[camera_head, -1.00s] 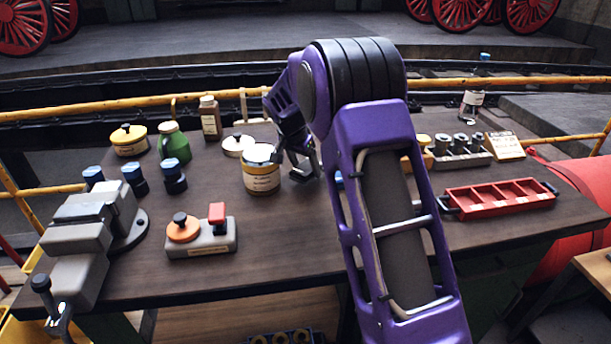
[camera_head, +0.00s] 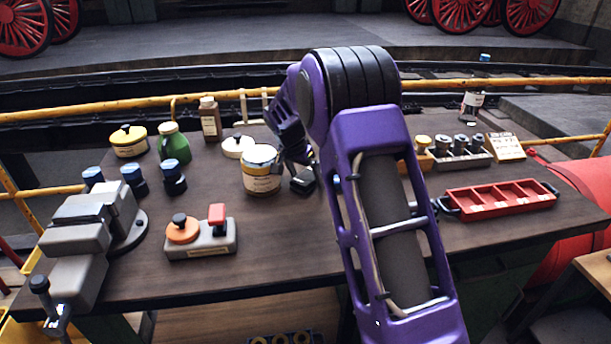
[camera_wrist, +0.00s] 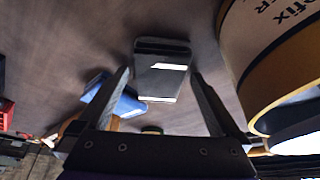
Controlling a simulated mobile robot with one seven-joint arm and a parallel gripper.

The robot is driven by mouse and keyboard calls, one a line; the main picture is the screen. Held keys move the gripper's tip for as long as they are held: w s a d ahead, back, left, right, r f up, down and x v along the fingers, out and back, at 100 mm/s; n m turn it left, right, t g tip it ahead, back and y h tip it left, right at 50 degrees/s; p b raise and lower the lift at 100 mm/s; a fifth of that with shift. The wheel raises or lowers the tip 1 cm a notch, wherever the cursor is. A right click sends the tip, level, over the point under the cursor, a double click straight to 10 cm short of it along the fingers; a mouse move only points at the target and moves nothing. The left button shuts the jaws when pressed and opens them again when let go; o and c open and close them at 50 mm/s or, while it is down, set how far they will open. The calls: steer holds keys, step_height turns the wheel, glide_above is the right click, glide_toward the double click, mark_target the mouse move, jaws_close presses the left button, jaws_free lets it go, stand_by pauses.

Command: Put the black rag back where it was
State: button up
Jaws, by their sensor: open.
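A small dark, layered block with a pale label, which looks like the folded black rag (camera_wrist: 160,72), lies on the tabletop in the wrist view. It also shows as a dark patch (camera_head: 303,182) right of the white jar with the yellow band in the head view. My gripper (camera_wrist: 162,82) is open, with one finger on each side of the dark block. I cannot tell whether the fingers touch it. In the head view my gripper (camera_head: 300,165) is low over the table, partly hidden by my own arm.
The jar (camera_head: 261,172) stands close beside my gripper and fills the right of the wrist view (camera_wrist: 285,60). A blue item (camera_wrist: 118,100) lies left of the dark block. A red tray (camera_head: 500,198), vise (camera_head: 85,235) and button box (camera_head: 203,240) stand farther off. The front middle is clear.

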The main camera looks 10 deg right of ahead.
steer(key=v, duration=1.2)
steer(key=shift+p, duration=0.35)
